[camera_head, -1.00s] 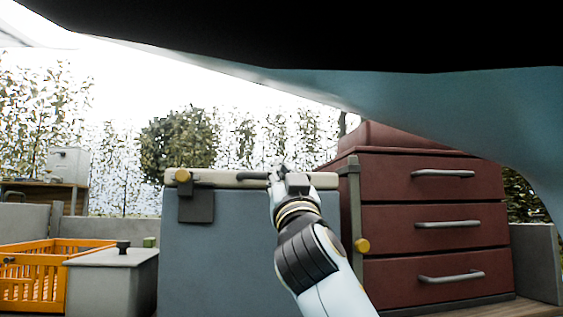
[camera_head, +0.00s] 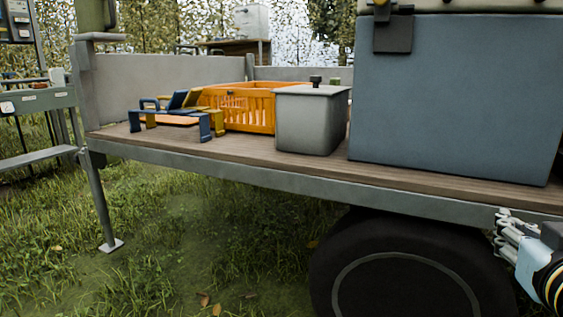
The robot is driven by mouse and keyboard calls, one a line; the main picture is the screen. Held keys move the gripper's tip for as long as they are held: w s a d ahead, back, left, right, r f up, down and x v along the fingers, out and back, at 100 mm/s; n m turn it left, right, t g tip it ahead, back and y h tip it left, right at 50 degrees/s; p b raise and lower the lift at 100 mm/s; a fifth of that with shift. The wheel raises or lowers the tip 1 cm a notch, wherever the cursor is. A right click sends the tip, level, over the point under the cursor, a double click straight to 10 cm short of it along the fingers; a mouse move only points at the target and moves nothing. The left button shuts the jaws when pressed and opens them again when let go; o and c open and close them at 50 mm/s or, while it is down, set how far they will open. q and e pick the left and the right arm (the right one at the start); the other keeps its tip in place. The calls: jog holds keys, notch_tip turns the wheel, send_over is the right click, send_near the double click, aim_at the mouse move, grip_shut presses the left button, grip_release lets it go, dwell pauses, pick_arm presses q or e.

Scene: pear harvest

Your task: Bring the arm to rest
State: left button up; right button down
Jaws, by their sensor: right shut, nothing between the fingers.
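My right gripper (camera_head: 505,236) is at the lower right edge of the head view, in front of the trailer's side rail and beside the wheel. Its fingers are shut and empty. Only the gripper and a bit of my right wrist show; the rest of the arm is cut off by the picture's edge. My left gripper is not in view.
A blue-grey cool box (camera_head: 455,110), a grey lidded bin (camera_head: 310,122) and an orange crate (camera_head: 248,108) stand on the trailer bed (camera_head: 230,150). A black wheel (camera_head: 405,268) is below. Open grass (camera_head: 180,230) lies at the lower left.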

jog(key=s+a+f+n+g+y+p, duration=0.2)
jog(key=s+a+f+g+y+p, duration=0.3)
jog(key=s+f, duration=0.75)
jog(key=s+f+n+g+p, duration=0.2)
jog(key=s+f+g+p, duration=0.3)
jog(key=s+f, duration=0.75)
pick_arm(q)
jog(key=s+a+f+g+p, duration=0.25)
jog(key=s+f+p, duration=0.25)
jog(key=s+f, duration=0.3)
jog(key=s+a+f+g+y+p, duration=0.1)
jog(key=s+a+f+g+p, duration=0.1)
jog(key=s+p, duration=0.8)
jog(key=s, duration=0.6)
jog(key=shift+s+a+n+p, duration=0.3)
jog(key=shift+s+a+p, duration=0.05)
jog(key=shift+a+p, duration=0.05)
pick_arm(e)
jog(key=s+d+f+g, duration=0.1)
jog(key=s+f+g, duration=0.1)
jog(key=s, duration=0.8)
jog(key=s+d+f+g, duration=0.2)
jog(key=s+f, duration=0.1)
jog(key=s, duration=0.8)
jog(key=shift+s+f+m+g, duration=0.15)
jog(key=shift+s+m+g, duration=0.1)
jog(key=shift+m+g, duration=0.15)
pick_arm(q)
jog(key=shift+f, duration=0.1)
